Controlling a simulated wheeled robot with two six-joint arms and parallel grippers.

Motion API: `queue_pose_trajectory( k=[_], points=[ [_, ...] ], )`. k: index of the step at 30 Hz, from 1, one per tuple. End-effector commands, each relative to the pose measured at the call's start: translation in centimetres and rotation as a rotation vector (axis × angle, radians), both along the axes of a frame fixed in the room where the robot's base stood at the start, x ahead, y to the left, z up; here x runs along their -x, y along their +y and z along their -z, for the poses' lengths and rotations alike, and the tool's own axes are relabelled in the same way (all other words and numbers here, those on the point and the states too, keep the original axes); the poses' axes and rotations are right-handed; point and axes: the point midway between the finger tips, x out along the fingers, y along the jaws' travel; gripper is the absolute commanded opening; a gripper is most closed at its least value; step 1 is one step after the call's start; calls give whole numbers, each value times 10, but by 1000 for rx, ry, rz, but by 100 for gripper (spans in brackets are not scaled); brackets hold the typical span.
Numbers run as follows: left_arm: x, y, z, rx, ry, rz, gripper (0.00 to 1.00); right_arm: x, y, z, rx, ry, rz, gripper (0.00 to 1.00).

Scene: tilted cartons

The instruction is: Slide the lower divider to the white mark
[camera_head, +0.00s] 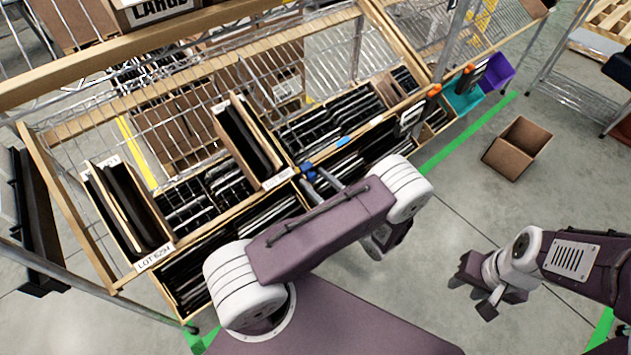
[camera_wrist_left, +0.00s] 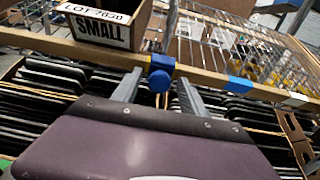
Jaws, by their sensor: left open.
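A blue knob (camera_wrist_left: 160,72), which I take to be the lower divider's handle, sits at the front wooden rail (camera_wrist_left: 205,78). The knob also shows in the head view (camera_head: 307,169). My left gripper (camera_head: 322,180) is open, with one finger on each side of the knob; in the left wrist view its fingertips (camera_wrist_left: 160,84) straddle it. I cannot tell whether they touch it. A white mark (camera_wrist_left: 295,99) lies on the rail to the right, beyond a piece of blue tape (camera_wrist_left: 240,84). My right gripper (camera_head: 472,296) hangs over the floor, apparently open and empty.
The tilted rack holds several cartons with dark flat items. A carton labelled SMALL (camera_wrist_left: 105,22) stands close behind the rail, left of the knob. Orange clips (camera_head: 434,90) and teal (camera_head: 463,103) and purple (camera_head: 497,72) bins are farther right. An open box (camera_head: 517,148) sits on the floor.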

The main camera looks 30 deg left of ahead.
Motion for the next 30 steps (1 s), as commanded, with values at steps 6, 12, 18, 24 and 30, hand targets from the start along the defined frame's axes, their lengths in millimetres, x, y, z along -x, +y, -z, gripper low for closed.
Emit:
queue_pose_trajectory(
  k=[6,12,18,24,30],
  points=[
    [-1,3,0,0,0,1,51,0,0,0,0,0,0,36],
    [-1,3,0,0,0,1,12,0,0,0,0,0,0,36],
    [-1,3,0,0,0,1,0,0,0,0,0,0,0,36],
    [-1,3,0,0,0,0,0,0,0,0,0,0,0,36],
    [-1,3,0,0,0,0,0,0,0,0,0,0,0,36]
  ],
)
